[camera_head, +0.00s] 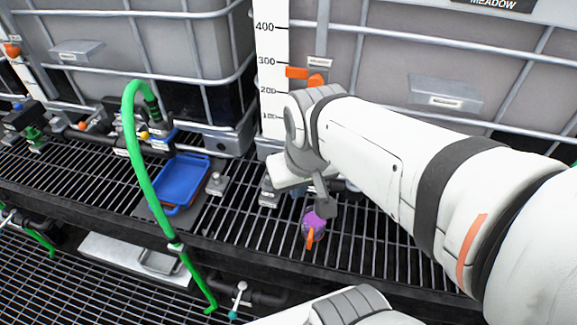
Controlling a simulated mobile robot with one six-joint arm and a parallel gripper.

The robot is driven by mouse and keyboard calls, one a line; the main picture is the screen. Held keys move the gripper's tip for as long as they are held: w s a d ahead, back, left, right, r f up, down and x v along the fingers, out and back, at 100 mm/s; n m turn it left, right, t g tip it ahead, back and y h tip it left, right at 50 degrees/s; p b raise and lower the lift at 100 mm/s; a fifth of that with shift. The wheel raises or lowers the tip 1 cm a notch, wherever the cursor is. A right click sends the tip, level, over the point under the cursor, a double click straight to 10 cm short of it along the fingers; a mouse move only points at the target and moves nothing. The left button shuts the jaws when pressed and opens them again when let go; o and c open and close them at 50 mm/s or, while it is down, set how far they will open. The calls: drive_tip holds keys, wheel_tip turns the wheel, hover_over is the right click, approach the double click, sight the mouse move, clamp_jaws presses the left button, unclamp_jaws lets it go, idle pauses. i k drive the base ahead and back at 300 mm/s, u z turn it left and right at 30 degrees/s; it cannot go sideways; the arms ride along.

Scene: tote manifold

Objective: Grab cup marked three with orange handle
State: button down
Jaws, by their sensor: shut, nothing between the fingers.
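A small purple object with an orange handle-like part (311,226) is on the dark grating, just below my gripper. It may be the cup, but it is partly hidden and no number mark is readable. My gripper (322,207) points down, its fingers close above the purple object's upper right. The fingers are shut and empty. I cannot tell whether they touch the object. No other cup is clearly visible.
A blue tray (206,170) lies to the left on the grating. A green hose (143,170) arches in front of it. Large caged tanks (190,50) stand behind, with an orange valve handle (297,73) above my wrist. The grating's front edge drops to a lower grating.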

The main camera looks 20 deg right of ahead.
sight(313, 227)
drive_tip(key=z, duration=1.75)
drive_tip(key=k, duration=1.6)
drive_tip(key=u, duration=0.55)
drive_tip(key=i, duration=1)
drive_tip(key=u, duration=0.05)
